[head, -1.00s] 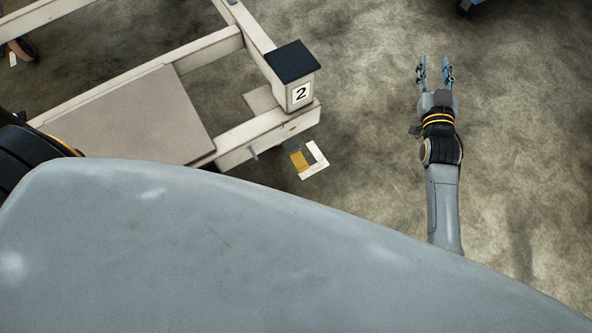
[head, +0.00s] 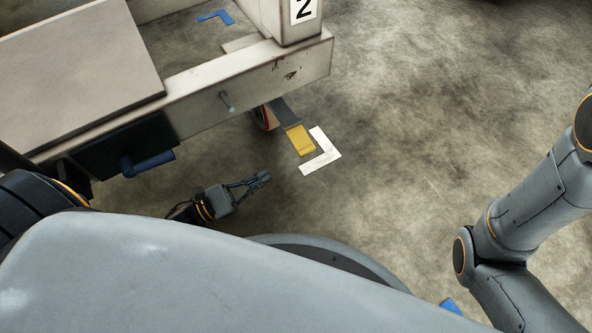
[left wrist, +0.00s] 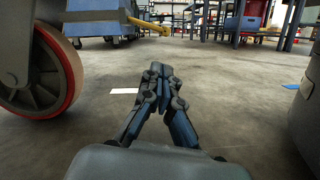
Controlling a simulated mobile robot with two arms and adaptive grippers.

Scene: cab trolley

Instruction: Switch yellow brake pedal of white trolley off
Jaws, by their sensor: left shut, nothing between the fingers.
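The yellow brake pedal (head: 300,140) is a flat yellow pad on a dark grey arm, low at the near corner of the white trolley (head: 210,95). The trolley corner post carries a "2". My left gripper (head: 264,177) is shut and empty. It is low, below and left of the pedal in the head view and apart from it. In the left wrist view the shut fingers (left wrist: 160,78) point forward, with a red-rimmed caster wheel (left wrist: 40,75) on the left. My right gripper is out of view.
A white L-shaped floor mark (head: 324,156) lies beside the pedal. A blue handle-like part (head: 150,163) sticks out under the trolley. Open concrete floor lies to the right. Blue trolleys (left wrist: 95,20) stand at the back of the left wrist view.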

